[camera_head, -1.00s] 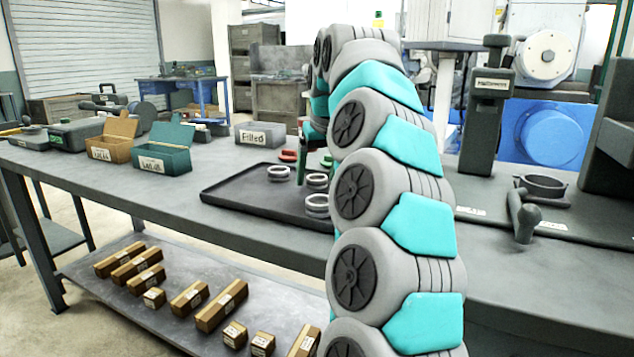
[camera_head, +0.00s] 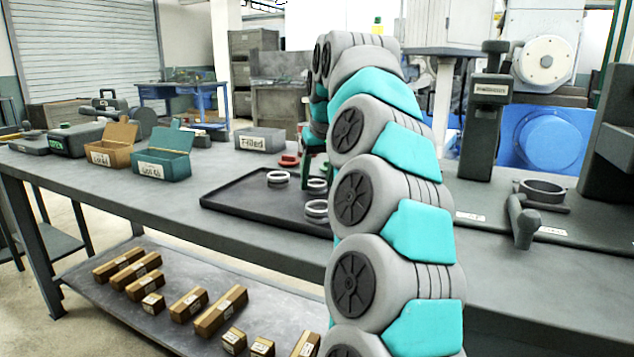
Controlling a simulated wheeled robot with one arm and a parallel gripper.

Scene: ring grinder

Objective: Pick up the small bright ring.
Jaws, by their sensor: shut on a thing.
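Several pale bright rings lie on a black tray (camera_head: 235,200) on the bench. My gripper (camera_head: 307,184) shows as green fingers left of my arm, low over the tray at that small ring. It is shut on the ring, though my arm hides part of the fingers and the grip is small in view.
A red part (camera_head: 289,160) lies behind the rings. A grey box labelled Filled (camera_head: 260,140), a teal box (camera_head: 165,155) and a brown box (camera_head: 112,146) stand at the back left. A dark upright machine (camera_head: 485,125) and a clamp-like tool (camera_head: 523,220) are at the right.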

